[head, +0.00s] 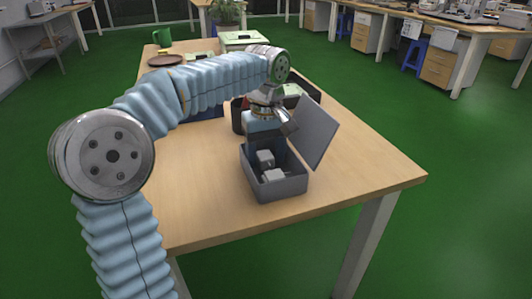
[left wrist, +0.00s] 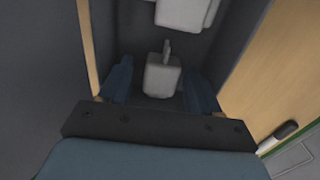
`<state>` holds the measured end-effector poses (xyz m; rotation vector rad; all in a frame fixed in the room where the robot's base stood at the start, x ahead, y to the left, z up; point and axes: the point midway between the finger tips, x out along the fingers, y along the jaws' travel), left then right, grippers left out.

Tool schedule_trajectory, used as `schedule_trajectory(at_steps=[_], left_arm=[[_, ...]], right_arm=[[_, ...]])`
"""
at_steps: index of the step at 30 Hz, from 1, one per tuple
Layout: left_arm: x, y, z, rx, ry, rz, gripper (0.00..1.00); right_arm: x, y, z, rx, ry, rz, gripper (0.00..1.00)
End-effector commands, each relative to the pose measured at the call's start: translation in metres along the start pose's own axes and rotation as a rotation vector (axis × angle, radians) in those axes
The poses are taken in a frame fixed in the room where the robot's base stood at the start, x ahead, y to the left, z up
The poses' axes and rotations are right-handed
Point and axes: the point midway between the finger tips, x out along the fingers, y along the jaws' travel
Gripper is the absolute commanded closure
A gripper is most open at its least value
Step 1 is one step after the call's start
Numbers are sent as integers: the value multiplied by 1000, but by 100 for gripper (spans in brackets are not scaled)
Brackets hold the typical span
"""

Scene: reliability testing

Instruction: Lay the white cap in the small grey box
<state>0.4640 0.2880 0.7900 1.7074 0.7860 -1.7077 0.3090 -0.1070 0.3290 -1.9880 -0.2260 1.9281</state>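The small grey box (head: 290,186) stands on the wooden table with its lid (head: 313,130) raised at the right. Two white caps lie inside it: one toward the back (head: 265,158) and one nearer the front (head: 274,175). My left gripper (head: 263,147) points down into the back of the box. In the left wrist view its dark blue fingers (left wrist: 160,85) are apart, one on each side of a white cap (left wrist: 162,76), with small gaps visible. The other white cap (left wrist: 185,12) is at the top of that view. My right gripper is not in view.
A dark tray (head: 237,117) sits behind the box, partly hidden by my left arm. A green mug (head: 162,37), a brown plate (head: 165,60) and a plant (head: 226,12) are at the far end. The table's right front is clear.

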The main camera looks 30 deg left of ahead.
Motion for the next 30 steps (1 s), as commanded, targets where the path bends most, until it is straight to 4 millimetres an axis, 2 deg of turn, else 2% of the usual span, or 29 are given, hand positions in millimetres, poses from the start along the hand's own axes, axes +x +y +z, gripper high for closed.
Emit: schedule_trajectory(at_steps=[6, 10, 14, 21, 25, 30], left_arm=[[0, 0, 0, 0, 0, 0, 38], [-9, 0, 0, 0, 1, 1, 38], [-34, 1, 0, 0, 2, 3, 38], [-90, 1, 0, 0, 2, 3, 38], [-111, 1, 0, 0, 1, 1, 38], [-122, 0, 0, 0, 1, 1, 38]], right_arm=[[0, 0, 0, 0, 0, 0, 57], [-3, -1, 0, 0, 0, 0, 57], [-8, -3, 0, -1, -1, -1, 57], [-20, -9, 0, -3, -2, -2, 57], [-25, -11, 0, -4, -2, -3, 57], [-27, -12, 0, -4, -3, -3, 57]])
